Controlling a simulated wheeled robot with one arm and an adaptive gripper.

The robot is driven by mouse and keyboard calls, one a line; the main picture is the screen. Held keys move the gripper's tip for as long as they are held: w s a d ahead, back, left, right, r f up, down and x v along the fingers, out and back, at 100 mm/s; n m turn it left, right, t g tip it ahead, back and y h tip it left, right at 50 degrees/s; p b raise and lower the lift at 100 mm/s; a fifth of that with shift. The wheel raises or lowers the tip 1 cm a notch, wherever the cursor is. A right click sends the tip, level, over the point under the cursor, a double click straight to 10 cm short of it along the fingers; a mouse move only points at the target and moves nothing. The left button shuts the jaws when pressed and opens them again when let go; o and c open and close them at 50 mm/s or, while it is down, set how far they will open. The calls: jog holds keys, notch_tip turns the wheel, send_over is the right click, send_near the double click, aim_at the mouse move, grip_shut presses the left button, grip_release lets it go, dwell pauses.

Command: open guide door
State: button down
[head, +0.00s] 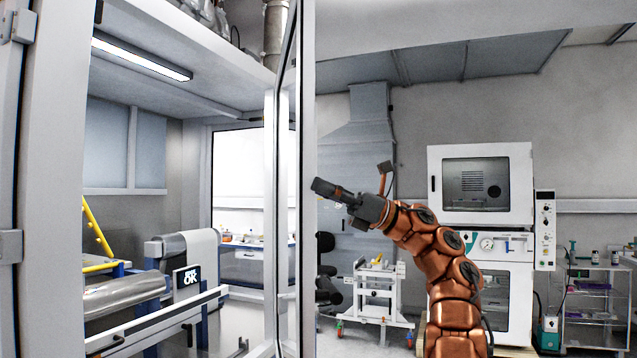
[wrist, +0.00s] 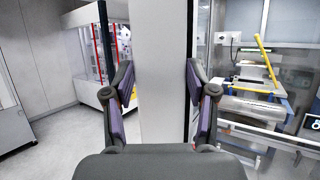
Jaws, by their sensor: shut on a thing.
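The guide door shows in the head view as a tall, narrow, pale-framed panel (head: 308,100), seen nearly edge-on. To its left is a wide gap into the machine enclosure. My gripper (head: 318,186) reaches in from the right to the pale upright of the door, at mid height. In the wrist view the pale upright (wrist: 160,40) stands between the two dark fingers, with a finger against each side. My gripper (wrist: 160,82) is shut on this upright. The door's hinge side and any handle cannot be made out.
Inside the enclosure are a roller (head: 125,295), a yellow bar (head: 97,226) and a rail with an "OK" sign (head: 187,281). A white wheeled cart (head: 378,295) and an oven (head: 482,184) stand right of the door. The wrist view shows bare floor (wrist: 60,150) at left.

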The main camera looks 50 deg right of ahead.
jog(key=shift+a+f, duration=0.1)
jog(key=shift+f, duration=0.2)
jog(key=c, duration=0.8)
grip_release()
jog(key=o, duration=0.5)
jog(key=shift+r, duration=0.15)
jog(key=shift+c, duration=0.2)
